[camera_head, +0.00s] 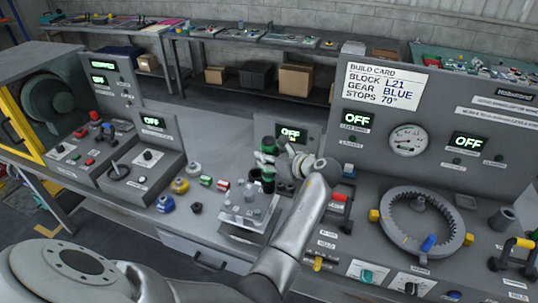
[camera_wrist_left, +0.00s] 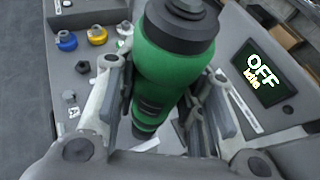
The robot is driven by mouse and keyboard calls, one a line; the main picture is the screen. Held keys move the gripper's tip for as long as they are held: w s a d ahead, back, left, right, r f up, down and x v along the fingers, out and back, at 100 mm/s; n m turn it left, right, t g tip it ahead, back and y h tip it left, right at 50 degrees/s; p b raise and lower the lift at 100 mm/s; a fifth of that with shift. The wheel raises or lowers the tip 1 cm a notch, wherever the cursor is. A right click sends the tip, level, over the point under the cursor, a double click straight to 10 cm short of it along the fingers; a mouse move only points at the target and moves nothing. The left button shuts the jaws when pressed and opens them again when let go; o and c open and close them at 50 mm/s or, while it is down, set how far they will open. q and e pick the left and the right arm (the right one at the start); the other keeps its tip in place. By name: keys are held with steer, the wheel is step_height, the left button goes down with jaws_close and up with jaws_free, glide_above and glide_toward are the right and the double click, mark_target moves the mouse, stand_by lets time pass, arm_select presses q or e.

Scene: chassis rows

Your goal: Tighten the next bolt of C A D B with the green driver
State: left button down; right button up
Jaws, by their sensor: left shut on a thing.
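The green driver (camera_head: 268,183) stands roughly upright above a grey block (camera_head: 238,216) at the middle of the bench in the head view. My left gripper (camera_head: 275,164) is shut around the driver's handle. In the left wrist view the green driver (camera_wrist_left: 172,70) sits between the two fingers of my left gripper (camera_wrist_left: 168,100), its dark cap toward the camera. The driver's lower end is just over or on the block; I cannot tell whether it touches a bolt. The bolts' letters are too small to read. My right gripper is not in view.
A display reading OFF (camera_head: 291,134) stands just behind the driver. Blue (camera_head: 166,204) and yellow (camera_head: 180,185) knobs and small parts lie left of the block. A build card (camera_head: 385,87) hangs behind.

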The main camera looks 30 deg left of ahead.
arm_select(q)
steer(key=shift+p, duration=0.35)
stand_by(0.6)
steer(key=shift+f, duration=0.2)
stand_by(0.4)
steer(key=shift+p, duration=0.5)
steer(key=shift+f, duration=0.2)
stand_by(0.3)
steer(key=shift+p, duration=0.3)
stand_by(0.4)
steer(key=shift+s+f, duration=0.1)
steer(key=shift+f, duration=0.1)
stand_by(0.4)
